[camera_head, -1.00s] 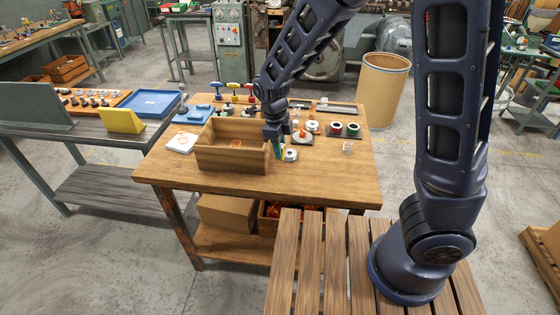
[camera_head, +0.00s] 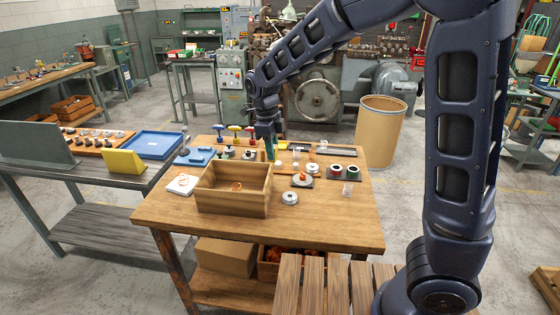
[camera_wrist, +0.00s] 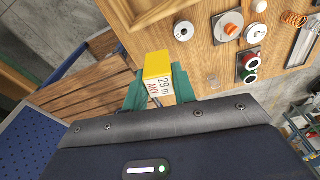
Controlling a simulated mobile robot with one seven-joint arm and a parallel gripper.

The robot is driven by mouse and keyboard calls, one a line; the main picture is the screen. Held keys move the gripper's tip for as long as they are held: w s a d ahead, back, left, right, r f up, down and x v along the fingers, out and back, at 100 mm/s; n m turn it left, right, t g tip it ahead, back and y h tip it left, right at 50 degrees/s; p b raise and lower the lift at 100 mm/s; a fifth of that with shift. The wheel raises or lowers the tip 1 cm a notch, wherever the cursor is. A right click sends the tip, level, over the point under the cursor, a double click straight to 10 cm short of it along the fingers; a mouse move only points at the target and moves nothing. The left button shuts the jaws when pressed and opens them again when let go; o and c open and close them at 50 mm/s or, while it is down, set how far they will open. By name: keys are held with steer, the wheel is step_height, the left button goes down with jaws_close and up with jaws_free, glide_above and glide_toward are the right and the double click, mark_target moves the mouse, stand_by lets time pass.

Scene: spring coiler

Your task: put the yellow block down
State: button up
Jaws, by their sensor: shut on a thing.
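The yellow block (camera_wrist: 157,67) has a white label with dark print and shows in the wrist view. My gripper (camera_wrist: 159,88) is shut on it, with a green finger at each side. In the head view my gripper (camera_head: 270,150) points down over the back part of the wooden table (camera_head: 330,225), behind the open wooden box (camera_head: 230,203). The block cannot be made out clearly in the head view. I cannot tell whether its underside touches the table.
White round parts (camera_head: 289,198), a plate with an orange piece (camera_head: 302,180) and a dark holder with two cups (camera_head: 343,172) stand right of my gripper. Colored-handled tools (camera_head: 235,134) and a blue tray (camera_head: 194,156) are to its left. The table's front right is clear.

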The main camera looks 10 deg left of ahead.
steer(key=w+a+f+n, duration=0.1)
steer(key=w, duration=1.6)
steer(key=w+a+f+n, duration=0.1)
steer(key=w+a, duration=0.1)
steer(key=w, duration=1.6)
steer(key=f, duration=1.9)
steer(key=shift+s+d+f, duration=0.15)
steer(key=shift+d, duration=0.05)
steer(key=shift+f, duration=0.15)
steer(key=o, duration=0.9)
steer(key=shift+o, duration=0.2)
step_height(320, 180, up, 12)
steer(key=a, duration=0.1)
steer(key=shift+a, duration=0.2)
